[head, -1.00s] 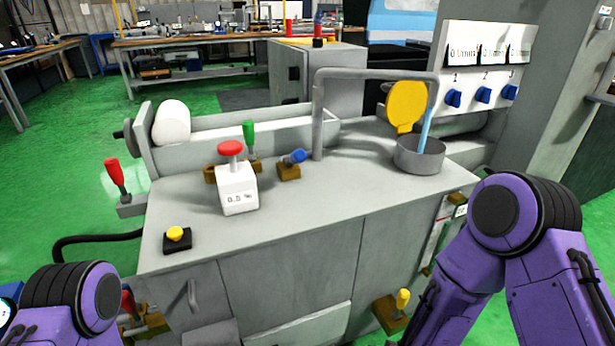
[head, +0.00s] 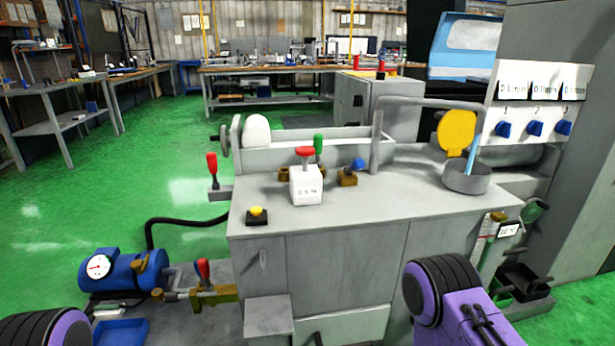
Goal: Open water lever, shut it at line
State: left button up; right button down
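A lever with a blue handle (head: 357,165) on a brass body stands on the grey machine top, near the foot of a bent grey pipe (head: 376,142). A light blue stream (head: 475,140) runs from the pipe's end into a round grey pot (head: 466,179) at the right. A level line in the pot cannot be made out. Other levers have a green handle (head: 318,147) behind the white box, a red handle (head: 212,165) at the left end, and a red handle (head: 203,270) low down. Neither gripper is in view; only parts of my purple arms show at the bottom.
A white box with a red knob (head: 306,186) and a yellow button (head: 257,212) stand on the top (head: 400,203). A yellow disc (head: 453,132) hangs by the pot. A panel with blue knobs (head: 534,128) is at right. A blue pump (head: 112,273) sits lower left.

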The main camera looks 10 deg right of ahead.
aim_at(359, 163)
jog(key=u, duration=0.4)
jog(key=i, duration=0.85)
jog(key=z, duration=1.15)
